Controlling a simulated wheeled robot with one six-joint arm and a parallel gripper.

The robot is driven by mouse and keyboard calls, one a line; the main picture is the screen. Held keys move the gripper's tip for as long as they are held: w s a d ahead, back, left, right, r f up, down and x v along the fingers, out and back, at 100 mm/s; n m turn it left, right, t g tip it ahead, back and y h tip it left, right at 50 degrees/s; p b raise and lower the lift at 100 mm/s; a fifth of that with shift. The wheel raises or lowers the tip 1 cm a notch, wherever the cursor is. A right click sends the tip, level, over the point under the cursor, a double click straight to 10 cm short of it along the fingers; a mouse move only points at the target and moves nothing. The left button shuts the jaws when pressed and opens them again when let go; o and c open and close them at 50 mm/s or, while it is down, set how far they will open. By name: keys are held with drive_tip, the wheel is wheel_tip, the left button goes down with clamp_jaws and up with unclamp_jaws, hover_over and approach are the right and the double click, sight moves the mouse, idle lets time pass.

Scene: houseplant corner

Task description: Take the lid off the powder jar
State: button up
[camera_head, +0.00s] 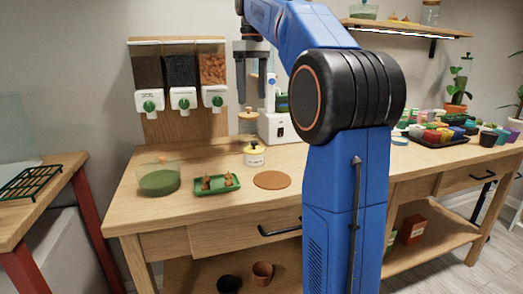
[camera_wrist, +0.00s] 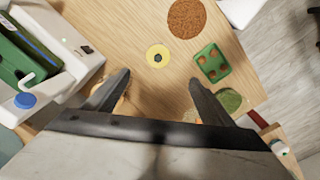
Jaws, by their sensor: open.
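The powder jar (camera_head: 254,160) is a small white jar with a dark label, standing upright on the wooden bench. Its yellow lid (camera_head: 254,149) with a dark knob is on top. In the wrist view I look down on the yellow lid (camera_wrist: 150,52), beyond the fingertips and near the middle between them. My gripper (camera_head: 252,104) points down in the head view, above and behind the jar and apart from it. In the wrist view my gripper (camera_wrist: 160,78) is open, with nothing between its fingers. The jar's body is hidden under the lid there.
A round brown mat (camera_head: 272,180), a green tray (camera_head: 203,190) with small brown pieces and a clear tub (camera_head: 158,180) of green material stand near the jar. A wooden-topped jar (camera_head: 247,121) and a white machine (camera_head: 281,127) are behind. Dispensers (camera_head: 182,85) hang at the back left.

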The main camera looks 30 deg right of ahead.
sight(254, 147)
drive_tip(key=f, duration=1.7)
drive_tip(key=shift+w+d+f, duration=0.15)
drive_tip(key=shift+w+d, duration=0.05)
drive_tip(key=shift+d, duration=0.05)
drive_tip(key=c, duration=1.1)
